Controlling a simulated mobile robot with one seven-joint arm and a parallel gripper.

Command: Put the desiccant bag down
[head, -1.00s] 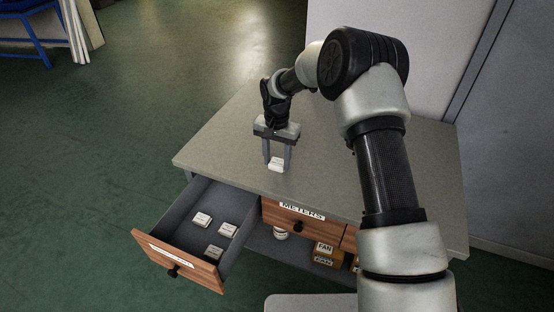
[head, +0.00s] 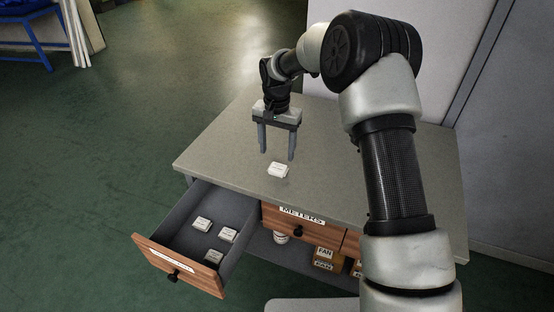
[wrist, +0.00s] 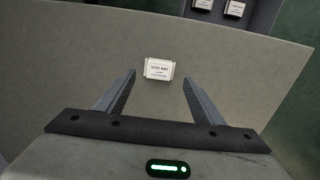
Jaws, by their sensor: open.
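A small white desiccant bag (head: 278,170) with dark print lies flat on the grey tabletop, near the edge above the drawers. It also shows in the wrist view (wrist: 158,69), beyond and between the fingertips. My gripper (head: 277,156) is open and empty, raised above the tabletop just behind the bag. The fingers (wrist: 160,75) are spread wider than the bag and do not touch it.
An open drawer (head: 186,213) at the table's left front holds several similar white bags (head: 228,235). A shut drawer labelled METERS (head: 300,222) is beside it. Boxes labelled FAN (head: 325,253) and a white jar (head: 281,237) stand on the shelf below. The tabletop (head: 225,150) is otherwise clear.

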